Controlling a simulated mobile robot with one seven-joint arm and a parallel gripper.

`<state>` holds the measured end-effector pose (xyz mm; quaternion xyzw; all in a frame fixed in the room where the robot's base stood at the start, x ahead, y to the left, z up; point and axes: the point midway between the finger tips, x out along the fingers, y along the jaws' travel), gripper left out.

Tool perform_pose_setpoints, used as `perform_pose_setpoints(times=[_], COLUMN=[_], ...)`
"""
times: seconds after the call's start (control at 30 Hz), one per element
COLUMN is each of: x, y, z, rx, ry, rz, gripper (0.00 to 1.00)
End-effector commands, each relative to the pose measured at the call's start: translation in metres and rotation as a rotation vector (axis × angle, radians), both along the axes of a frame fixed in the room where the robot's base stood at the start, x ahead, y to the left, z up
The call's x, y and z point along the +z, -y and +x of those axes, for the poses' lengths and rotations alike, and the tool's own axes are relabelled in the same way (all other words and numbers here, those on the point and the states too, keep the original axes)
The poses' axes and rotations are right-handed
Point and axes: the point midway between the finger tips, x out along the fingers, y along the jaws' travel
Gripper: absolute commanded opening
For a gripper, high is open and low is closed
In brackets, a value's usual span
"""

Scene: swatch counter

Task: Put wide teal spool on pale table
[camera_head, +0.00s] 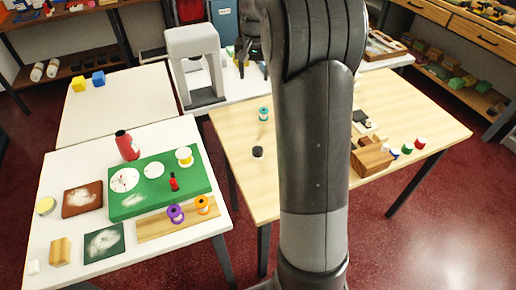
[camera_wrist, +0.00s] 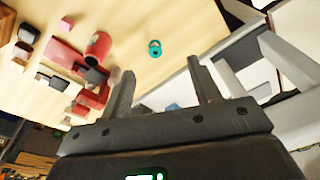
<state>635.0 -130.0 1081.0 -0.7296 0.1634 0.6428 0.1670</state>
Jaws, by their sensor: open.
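A small teal spool (camera_head: 264,114) stands upright on the light wood table (camera_head: 232,128), near its left back part. It also shows in the wrist view (camera_wrist: 155,48), beyond my fingers and apart from them. My gripper (camera_wrist: 163,82) is open, with nothing between its fingers. Two white-topped tables are at the left: a front one (camera_head: 60,155) crowded with things, and a back one (camera_head: 115,108) that is mostly bare. I cannot tell which table is the pale one.
A grey-white arched machine (camera_head: 195,62) stands behind the wood table. A green board (camera_head: 150,200) fills much of the front white table.

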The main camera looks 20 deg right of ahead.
Motion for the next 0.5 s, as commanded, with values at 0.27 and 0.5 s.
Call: perform_pose_setpoints(times=[0.27, 0.5], x=[0.058, 0.08], y=[-0.049, -0.083], z=[-0.087, -0.167], rx=[0.122, 0.224], ry=[0.096, 0.174], rz=[-0.028, -0.054], gripper=[0.57, 0.57])
